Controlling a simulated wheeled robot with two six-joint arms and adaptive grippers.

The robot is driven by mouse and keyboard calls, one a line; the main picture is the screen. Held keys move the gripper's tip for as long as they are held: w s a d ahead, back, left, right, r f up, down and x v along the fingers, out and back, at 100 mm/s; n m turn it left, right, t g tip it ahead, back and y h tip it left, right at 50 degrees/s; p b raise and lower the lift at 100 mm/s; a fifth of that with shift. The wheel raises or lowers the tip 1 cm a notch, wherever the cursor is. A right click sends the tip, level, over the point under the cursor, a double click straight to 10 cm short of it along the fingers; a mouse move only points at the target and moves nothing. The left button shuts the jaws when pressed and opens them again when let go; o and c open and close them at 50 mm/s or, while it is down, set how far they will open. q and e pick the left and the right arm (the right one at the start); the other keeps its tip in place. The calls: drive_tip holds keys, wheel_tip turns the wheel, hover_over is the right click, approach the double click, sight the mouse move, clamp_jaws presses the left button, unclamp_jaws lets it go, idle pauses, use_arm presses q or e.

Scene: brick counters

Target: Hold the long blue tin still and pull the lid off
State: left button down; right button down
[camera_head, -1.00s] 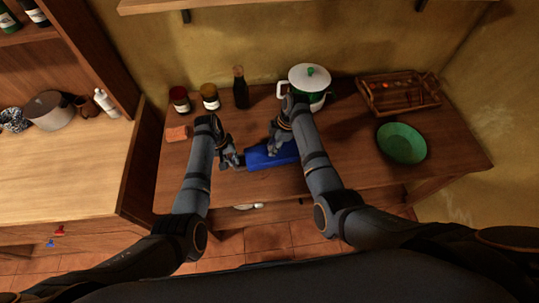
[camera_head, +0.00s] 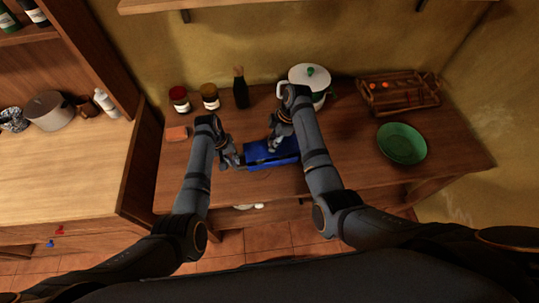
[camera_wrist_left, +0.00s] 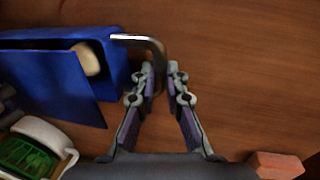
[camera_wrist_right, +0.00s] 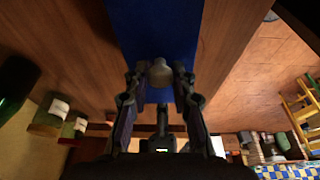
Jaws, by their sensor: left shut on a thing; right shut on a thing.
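The long blue tin (camera_head: 258,162) lies on the wooden table; in the left wrist view its end wall (camera_wrist_left: 117,72) shows, with a bent metal handle (camera_wrist_left: 148,42). My left gripper (camera_head: 240,162) is shut on this handle at the tin's left end. The blue lid (camera_wrist_left: 48,85) is tilted and partly off the tin, leaving a gap where a pale rounded thing (camera_wrist_left: 87,58) shows inside. My right gripper (camera_head: 273,147) is shut on the lid's grey knob (camera_wrist_right: 160,74). The right arm hides part of the tin in the head view.
Behind stand two jars (camera_head: 210,96), a dark bottle (camera_head: 240,90) and a white pot (camera_head: 298,76). A wooden tray (camera_head: 372,101) and a green bowl (camera_head: 402,144) are to the right. An orange block (camera_head: 176,133) lies at the left. The front right table is clear.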

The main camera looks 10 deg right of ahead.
use_arm(q)
drive_tip(key=c, duration=1.3)
unclamp_jaws()
drive_tip(key=shift+r, duration=0.1)
drive_tip(key=r, duration=0.4)
drive_tip(key=a+r, duration=0.1)
drive_tip(key=r, duration=0.2)
drive_tip(key=a+r, duration=0.1)
drive_tip(key=r, duration=0.3)
drive_tip(key=shift+s+a+r, duration=0.1)
drive_tip(key=shift+a+r, duration=0.1)
drive_tip(key=shift+r, duration=0.1)
